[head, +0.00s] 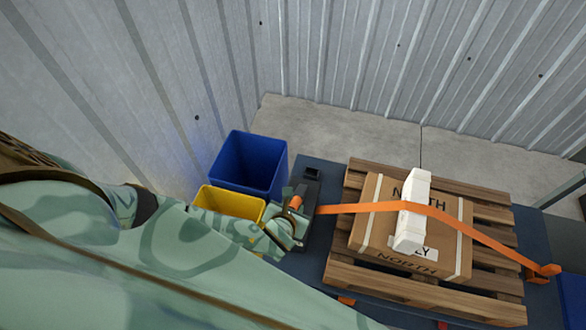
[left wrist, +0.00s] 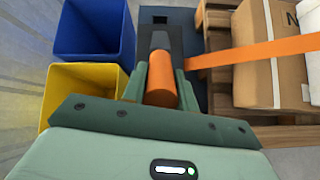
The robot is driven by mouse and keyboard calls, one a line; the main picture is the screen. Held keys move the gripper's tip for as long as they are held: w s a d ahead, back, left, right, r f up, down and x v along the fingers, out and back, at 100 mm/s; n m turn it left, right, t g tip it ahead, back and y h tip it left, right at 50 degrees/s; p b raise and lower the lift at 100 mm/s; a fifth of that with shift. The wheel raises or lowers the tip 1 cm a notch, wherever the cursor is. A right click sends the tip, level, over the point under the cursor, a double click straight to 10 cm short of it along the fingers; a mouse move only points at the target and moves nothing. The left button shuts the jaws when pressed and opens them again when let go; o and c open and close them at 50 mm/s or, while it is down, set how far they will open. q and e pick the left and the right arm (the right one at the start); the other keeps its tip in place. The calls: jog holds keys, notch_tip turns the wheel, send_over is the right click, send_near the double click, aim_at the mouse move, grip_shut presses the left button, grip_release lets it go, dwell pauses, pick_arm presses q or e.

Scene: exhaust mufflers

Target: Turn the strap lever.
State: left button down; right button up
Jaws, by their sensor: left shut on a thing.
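The strap lever has an orange grip (left wrist: 162,78) and a dark ratchet body (left wrist: 153,38), on the left end of the orange strap (head: 345,208). My left gripper (head: 293,208) is shut on the orange grip, with one green finger on each side of it in the left wrist view (left wrist: 162,84). The strap runs right from the ratchet, over a cardboard box (head: 372,228) and a white block (head: 412,210) on it, to an orange fitting (head: 545,271) at the right. My right gripper does not show.
The box sits on a wooden pallet (head: 365,285) on a dark blue-grey platform (head: 300,262). A blue bin (head: 245,160) and a yellow bin (head: 228,203) stand left of the ratchet, close to my left gripper. Corrugated metal walls (head: 365,60) rise behind. Concrete floor (head: 340,130) is bare behind the pallet.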

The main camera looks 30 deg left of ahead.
pick_arm(q)
jog(key=shift+s+f, duration=0.1)
jog(key=c, duration=1.1)
grip_release()
jog(key=p+v, duration=0.4)
jog(key=v, duration=1.2)
